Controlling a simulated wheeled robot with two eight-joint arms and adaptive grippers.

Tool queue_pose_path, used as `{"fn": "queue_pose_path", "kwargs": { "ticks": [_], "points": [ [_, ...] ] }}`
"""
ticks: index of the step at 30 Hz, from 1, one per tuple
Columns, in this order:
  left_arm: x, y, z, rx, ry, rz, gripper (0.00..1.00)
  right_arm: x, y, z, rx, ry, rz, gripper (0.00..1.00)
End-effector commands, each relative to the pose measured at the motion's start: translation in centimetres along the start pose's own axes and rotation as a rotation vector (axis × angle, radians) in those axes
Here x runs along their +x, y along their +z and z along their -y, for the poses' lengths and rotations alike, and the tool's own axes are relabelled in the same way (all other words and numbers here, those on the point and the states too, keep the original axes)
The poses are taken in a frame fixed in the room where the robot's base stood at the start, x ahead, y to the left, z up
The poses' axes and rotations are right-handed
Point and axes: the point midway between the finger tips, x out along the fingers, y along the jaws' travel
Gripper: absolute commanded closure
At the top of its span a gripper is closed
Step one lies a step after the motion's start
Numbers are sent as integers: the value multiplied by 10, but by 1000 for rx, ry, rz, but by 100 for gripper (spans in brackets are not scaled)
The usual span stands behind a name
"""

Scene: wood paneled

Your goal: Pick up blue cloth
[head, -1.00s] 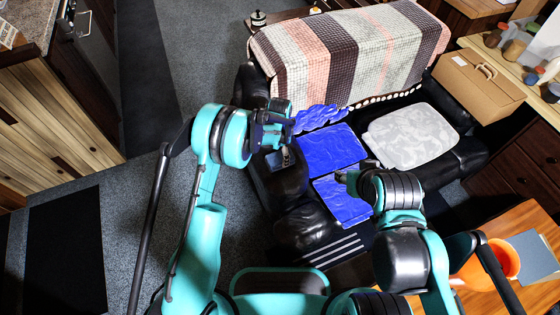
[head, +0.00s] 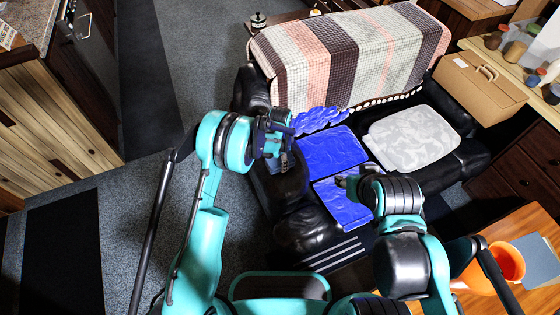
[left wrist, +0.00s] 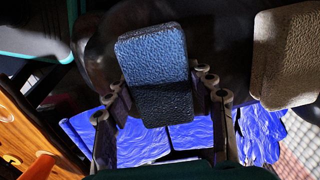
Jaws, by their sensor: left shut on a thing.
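The blue cloth (left wrist: 152,70) shows in the left wrist view as a dull blue, textured, folded pad between the two fingers of my left gripper (left wrist: 160,100). The fingers press on its sides. In the head view my left gripper (head: 281,140) is over the left arm of the black sofa, and only a small greyish-blue bit of the cloth (head: 287,162) shows there. My right gripper (head: 343,180) is over the bright blue sheet on the sofa's front edge; its fingers are too small and hidden to judge.
Bright blue, wrinkled pieces (head: 332,150) lie on the black sofa (head: 300,228). A pale cushion (head: 412,138) lies to their right and a striped blanket (head: 350,55) covers the back. A cardboard box (head: 480,85) and an orange pot (head: 508,262) are at the right. Carpet at left is clear.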

Motion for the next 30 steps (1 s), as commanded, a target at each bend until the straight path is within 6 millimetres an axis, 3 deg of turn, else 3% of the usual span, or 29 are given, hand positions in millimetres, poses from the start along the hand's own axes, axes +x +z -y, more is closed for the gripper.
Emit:
{"fn": "queue_pose_path", "kwargs": {
  "ticks": [5,11,21,30],
  "points": [
    [-13,0,0,0,0,0,74,-5,-4,0,0,0,0,58],
    [-48,-1,-2,1,0,0,74,-18,-13,0,0,0,0,58],
    [-88,-41,-65,4,0,0,74,-35,-25,0,0,0,0,58],
    [-107,-60,-94,1,0,0,74,-42,-30,0,0,0,0,58]
  ]
}}
